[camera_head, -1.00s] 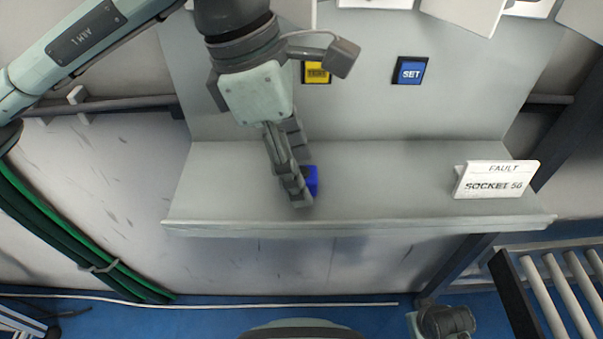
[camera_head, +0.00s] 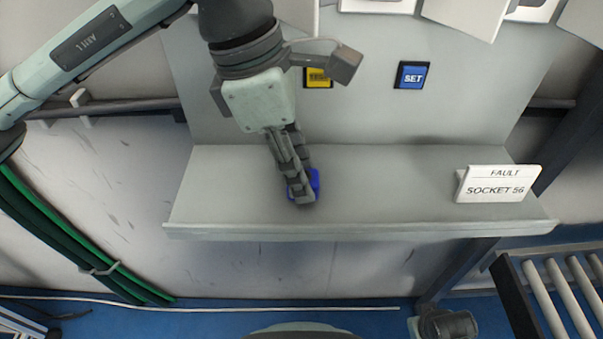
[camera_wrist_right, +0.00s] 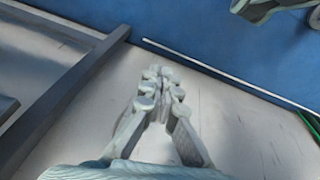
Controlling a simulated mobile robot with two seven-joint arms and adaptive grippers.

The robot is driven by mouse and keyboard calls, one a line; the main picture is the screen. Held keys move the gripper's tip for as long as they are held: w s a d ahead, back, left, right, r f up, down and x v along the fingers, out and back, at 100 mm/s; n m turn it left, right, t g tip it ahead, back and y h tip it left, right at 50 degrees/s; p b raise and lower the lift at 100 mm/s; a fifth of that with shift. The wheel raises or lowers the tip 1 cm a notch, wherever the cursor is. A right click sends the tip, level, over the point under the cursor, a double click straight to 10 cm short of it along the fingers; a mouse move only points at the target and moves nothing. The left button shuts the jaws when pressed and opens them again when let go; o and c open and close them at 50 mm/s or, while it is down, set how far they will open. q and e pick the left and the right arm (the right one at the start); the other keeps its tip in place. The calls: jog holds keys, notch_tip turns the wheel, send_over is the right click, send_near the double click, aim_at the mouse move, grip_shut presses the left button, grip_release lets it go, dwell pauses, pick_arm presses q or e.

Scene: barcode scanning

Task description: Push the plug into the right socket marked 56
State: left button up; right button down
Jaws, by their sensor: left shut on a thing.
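A small blue object (camera_head: 315,184), which may be the plug, is at the shelf's middle, mostly hidden by my gripper. My left gripper (camera_head: 301,194) points down over the grey shelf and is shut on it. A white sign (camera_head: 497,184) reading "FAULT SOCKET 56" stands at the shelf's right end. White panels (camera_head: 462,14) are cut off by the top edge; no socket marked 56 shows there. My right gripper (camera_wrist_right: 160,82) shows in the right wrist view with its fingertips together and nothing visible between them, away from the shelf.
The shelf (camera_head: 400,185) is bare between the blue object and the sign. A yellow label (camera_head: 318,77) and a blue SET label (camera_head: 412,75) are on the panel behind. A roller conveyor (camera_head: 560,285) stands at the lower right. Green cables (camera_head: 70,235) hang at the left.

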pick_arm(q)
jog(key=shift+r, duration=0.1)
